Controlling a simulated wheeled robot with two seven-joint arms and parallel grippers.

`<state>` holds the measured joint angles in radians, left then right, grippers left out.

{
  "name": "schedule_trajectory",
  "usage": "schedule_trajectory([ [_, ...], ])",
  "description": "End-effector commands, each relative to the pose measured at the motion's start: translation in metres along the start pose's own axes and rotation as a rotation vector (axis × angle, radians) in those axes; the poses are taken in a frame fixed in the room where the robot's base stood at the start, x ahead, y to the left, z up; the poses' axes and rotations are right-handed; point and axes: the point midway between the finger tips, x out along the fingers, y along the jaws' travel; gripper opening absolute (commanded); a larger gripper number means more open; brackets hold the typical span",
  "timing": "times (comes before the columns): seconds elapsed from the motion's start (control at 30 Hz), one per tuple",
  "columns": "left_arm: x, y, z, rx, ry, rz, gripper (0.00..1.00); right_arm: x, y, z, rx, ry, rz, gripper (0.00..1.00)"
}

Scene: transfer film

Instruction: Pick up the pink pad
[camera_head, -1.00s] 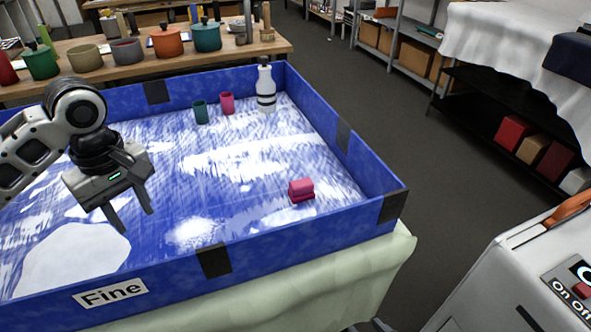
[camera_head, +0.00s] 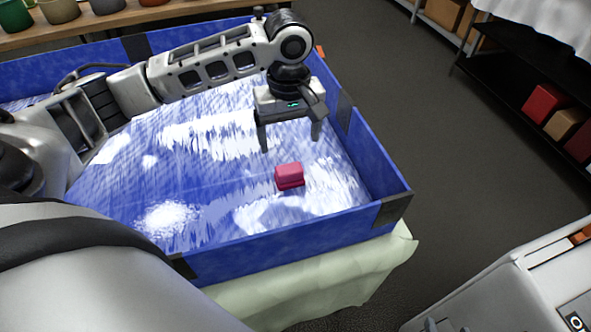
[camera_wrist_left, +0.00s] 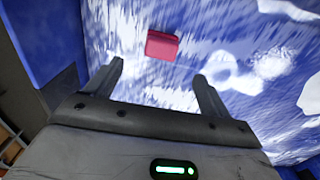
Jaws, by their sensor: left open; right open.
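The pink pad (camera_head: 289,175) is a small block, pink on top with a darker red lower part. It lies on the blue and white floor of the blue-walled tray (camera_head: 290,254), toward the right side. My left gripper (camera_head: 291,145) hangs over the tray just behind the pad, fingers pointing down, open and empty. In the left wrist view the pad (camera_wrist_left: 162,45) shows beyond the fingertips, roughly between the two fingers (camera_wrist_left: 160,72) and apart from them. My right gripper is not in view.
The tray's right wall (camera_head: 370,165) stands close to my left gripper. A wooden table with pots (camera_head: 55,10) is behind the tray. A white machine (camera_head: 510,290) stands at the lower right. The tray floor around the pad is clear.

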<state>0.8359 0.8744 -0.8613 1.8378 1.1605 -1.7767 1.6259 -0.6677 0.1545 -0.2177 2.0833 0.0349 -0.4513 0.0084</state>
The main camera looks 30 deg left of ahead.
Motion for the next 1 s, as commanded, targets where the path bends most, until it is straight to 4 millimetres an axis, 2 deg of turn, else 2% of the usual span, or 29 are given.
schedule_trajectory([
  [0.03, 0.014, 0.0, 0.001, 0.0, -0.003, -0.004, 0.82, 0.001, 0.0, 0.0, 0.002, 0.004, -0.002, 0.49],
  [0.2, 0.041, 0.002, 0.001, 0.002, -0.002, -0.001, 0.82, 0.001, -0.001, -0.004, 0.008, 0.018, -0.005, 0.49],
  [0.47, 0.06, 0.0, 0.001, 0.003, -0.001, -0.001, 0.82, 0.001, -0.003, -0.002, 0.02, 0.016, -0.006, 0.49],
  [0.7, 0.095, -0.004, 0.0, 0.002, 0.0, -0.001, 0.82, 0.003, -0.004, 0.002, 0.031, 0.014, -0.008, 0.49],
  [0.83, 0.104, -0.004, 0.001, 0.004, 0.0, 0.001, 0.82, 0.003, -0.004, 0.001, 0.032, 0.016, -0.008, 0.49],
  [1.0, 0.104, -0.004, 0.001, 0.004, 0.0, 0.001, 0.82, 0.003, -0.004, 0.0, 0.031, 0.018, -0.008, 0.49],
])
